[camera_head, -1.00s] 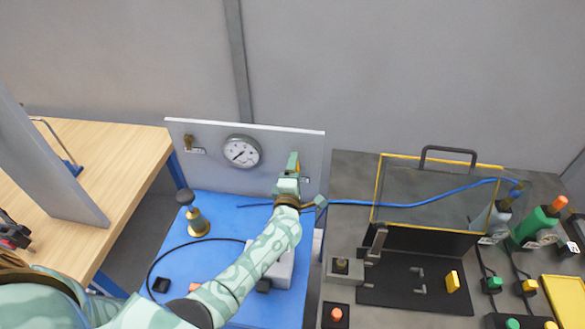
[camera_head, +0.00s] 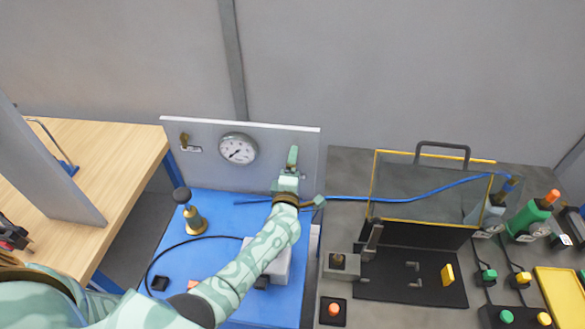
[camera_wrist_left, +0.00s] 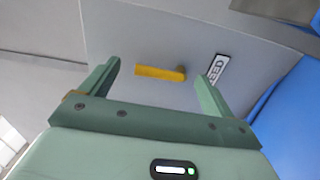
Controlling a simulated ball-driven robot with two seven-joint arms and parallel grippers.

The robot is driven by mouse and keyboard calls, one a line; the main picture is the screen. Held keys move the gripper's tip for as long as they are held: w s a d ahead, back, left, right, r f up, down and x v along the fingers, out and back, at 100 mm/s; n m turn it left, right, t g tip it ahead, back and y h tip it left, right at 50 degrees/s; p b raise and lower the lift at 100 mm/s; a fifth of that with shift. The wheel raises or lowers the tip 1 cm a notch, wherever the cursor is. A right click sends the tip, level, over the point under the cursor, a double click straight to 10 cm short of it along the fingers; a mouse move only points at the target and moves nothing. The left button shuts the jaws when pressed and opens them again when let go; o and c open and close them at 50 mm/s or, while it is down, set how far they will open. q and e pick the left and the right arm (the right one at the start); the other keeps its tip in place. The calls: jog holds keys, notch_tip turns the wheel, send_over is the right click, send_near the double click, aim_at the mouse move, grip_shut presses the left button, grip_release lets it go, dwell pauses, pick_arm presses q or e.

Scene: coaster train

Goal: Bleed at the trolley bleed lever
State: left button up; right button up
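The yellow bleed lever (camera_wrist_left: 160,73) sticks out from the grey panel in the left wrist view, lying roughly level. A white label (camera_wrist_left: 218,69) with black letters, partly covered by a finger, is just right of it. My left gripper (camera_wrist_left: 158,77) is open, with one finger on each side of the lever; I see no clear contact. In the head view my left gripper (camera_head: 291,166) is in front of the right part of the upright trolley panel (camera_head: 222,128) and hides the lever. My right gripper is not in view.
A round gauge (camera_head: 238,149) and a brass fitting (camera_head: 185,141) are on the panel. A brass piece with a dark knob (camera_head: 194,219) stands on the blue trolley top (camera_head: 222,203).

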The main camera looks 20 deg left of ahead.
pick_arm(q)
jog(key=p+v, duration=0.6)
jog(key=v, duration=1)
jog(key=shift+s, duration=0.2)
jog(key=shift+d+f, duration=0.1)
